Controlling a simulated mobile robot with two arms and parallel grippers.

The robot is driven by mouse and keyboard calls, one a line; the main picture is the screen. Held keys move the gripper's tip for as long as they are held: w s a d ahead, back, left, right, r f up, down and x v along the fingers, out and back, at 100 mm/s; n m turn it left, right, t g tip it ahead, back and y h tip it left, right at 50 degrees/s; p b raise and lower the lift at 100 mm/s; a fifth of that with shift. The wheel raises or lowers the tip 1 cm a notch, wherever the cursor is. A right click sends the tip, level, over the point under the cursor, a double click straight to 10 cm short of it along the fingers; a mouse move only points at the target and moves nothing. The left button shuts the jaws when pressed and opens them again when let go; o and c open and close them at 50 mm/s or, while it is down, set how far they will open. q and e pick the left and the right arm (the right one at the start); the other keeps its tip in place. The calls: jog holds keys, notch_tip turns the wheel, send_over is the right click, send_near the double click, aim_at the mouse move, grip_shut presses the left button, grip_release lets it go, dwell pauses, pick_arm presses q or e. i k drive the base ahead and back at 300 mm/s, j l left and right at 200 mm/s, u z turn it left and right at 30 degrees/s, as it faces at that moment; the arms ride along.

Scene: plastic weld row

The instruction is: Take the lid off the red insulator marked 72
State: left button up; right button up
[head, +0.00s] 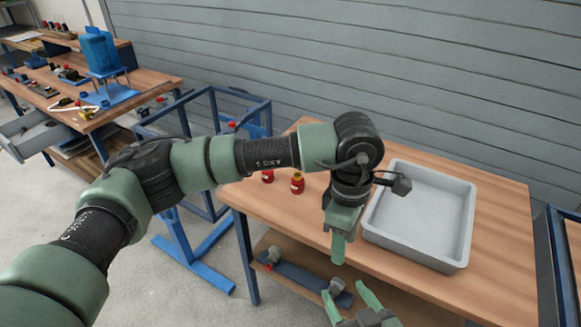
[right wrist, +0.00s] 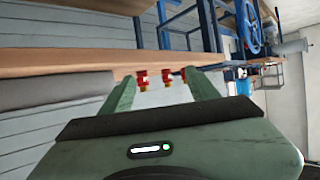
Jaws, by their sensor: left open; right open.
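Two small red insulators stand on the wooden table (head: 490,262) in the head view. I cannot read the number 72 on either. In the right wrist view, small red pieces (right wrist: 142,79) show between and beyond the fingers. My left gripper (head: 339,245) is open and points down at the table's front edge, right of the insulators. My right gripper (head: 350,300) is open and empty, low in front of the table; its fingers also show in the wrist view (right wrist: 162,90).
A grey tray (head: 418,215) stands empty on the table, just right of my left gripper. A lower shelf holds a dark bar (head: 300,278) with grey pieces. A blue frame (head: 195,250) stands left of the table, and a cluttered workbench (head: 150,82) is farther back left.

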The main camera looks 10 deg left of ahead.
aim_at(297, 186)
jog(key=i+j, duration=0.7)
jog(key=i, duration=0.2)
